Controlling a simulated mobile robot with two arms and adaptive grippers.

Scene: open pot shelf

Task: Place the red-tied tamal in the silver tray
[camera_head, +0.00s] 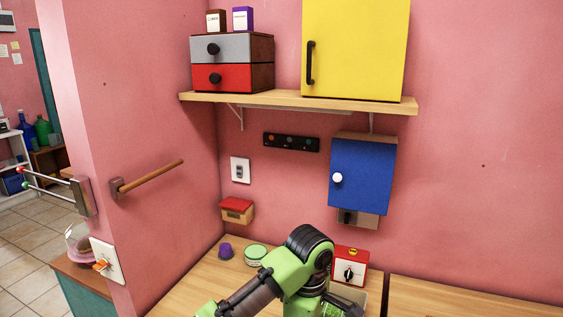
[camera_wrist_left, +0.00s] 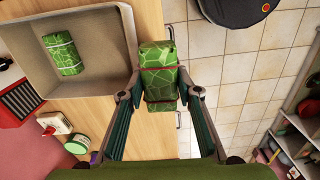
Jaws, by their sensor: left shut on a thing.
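The red-tied tamal (camera_wrist_left: 160,75) is a green, leaf-patterned bundle with red bands. My left gripper (camera_wrist_left: 160,94) is shut on it, one finger on each side, in the left wrist view. The silver tray (camera_wrist_left: 103,52) lies to the left of the held tamal in that view, and the tamal appears outside its rim. Another green tamal (camera_wrist_left: 64,54) with pale ties lies inside the tray. In the head view my left arm comes in at the bottom and hides most of the tray area. My right gripper is not in view.
A red box with a dial (camera_head: 349,268), a green round tin (camera_head: 256,252) and a purple object (camera_head: 225,251) stand on the wooden counter (camera_head: 205,280). A blue cabinet (camera_head: 362,178) hangs above. Tiled floor (camera_wrist_left: 235,85) shows beyond the counter edge in the wrist view.

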